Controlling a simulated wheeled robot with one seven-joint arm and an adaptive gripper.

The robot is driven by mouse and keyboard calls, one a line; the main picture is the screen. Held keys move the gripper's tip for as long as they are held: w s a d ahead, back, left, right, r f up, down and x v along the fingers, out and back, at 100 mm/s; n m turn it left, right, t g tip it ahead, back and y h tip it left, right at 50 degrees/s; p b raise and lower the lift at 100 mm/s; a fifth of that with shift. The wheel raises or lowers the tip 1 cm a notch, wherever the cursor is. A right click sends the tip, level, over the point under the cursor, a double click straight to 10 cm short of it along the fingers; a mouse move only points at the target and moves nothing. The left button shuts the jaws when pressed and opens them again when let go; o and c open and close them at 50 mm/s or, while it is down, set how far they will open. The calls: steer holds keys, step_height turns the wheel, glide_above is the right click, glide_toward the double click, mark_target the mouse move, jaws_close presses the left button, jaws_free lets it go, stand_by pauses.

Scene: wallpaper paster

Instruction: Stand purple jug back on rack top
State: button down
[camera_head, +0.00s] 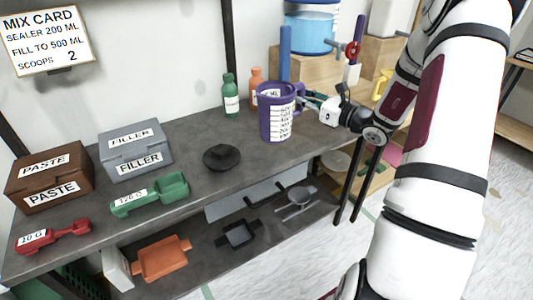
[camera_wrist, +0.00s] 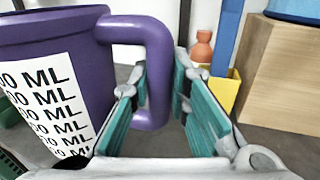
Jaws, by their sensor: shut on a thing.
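The purple jug (camera_head: 268,122) is upright, with a white ML scale on its side. My gripper (camera_head: 308,103) comes from the right and is shut on the jug's handle. In the wrist view the jug (camera_wrist: 88,50) fills the left side, and its handle (camera_wrist: 150,45) runs down between the green-padded fingers of my gripper (camera_wrist: 160,85). The jug's base is out of the wrist view.
A green bottle (camera_head: 230,96) and an orange bottle (camera_head: 256,80) stand behind the jug. A black round item (camera_head: 221,158), green scoop (camera_head: 150,195), filler box (camera_head: 136,150) and paste box (camera_head: 48,180) stand left. A wooden block (camera_wrist: 280,75) with a blue container is behind right.

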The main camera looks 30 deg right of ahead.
steer(key=s+d+f+m+h+b, duration=0.1)
steer(key=s+d+f+b, duration=0.15)
steer(key=d+b, duration=0.25)
steer(key=s+d+f+b, duration=0.2)
steer(key=s+d+b, duration=0.2)
steer(key=d+b, duration=0.15)
steer(key=shift+t+h, duration=0.3)
steer(key=shift+h, duration=0.1)
steer(key=shift+w+a+f+b, duration=0.85)
steer(key=shift+w+a, duration=0.45)
steer(key=shift+w, duration=0.85)
steer(key=shift+w+a+f+b, duration=0.8)
steer(key=shift+w+a, duration=0.45)
steer(key=shift+w, duration=0.95)
steer(key=shift+w+a+f+b, duration=0.8)
steer(key=shift+w+a, duration=0.5)
steer(key=shift+w, duration=0.85)
steer(key=shift+f, duration=0.1)
steer(key=c, duration=1.5)
jaws_free()
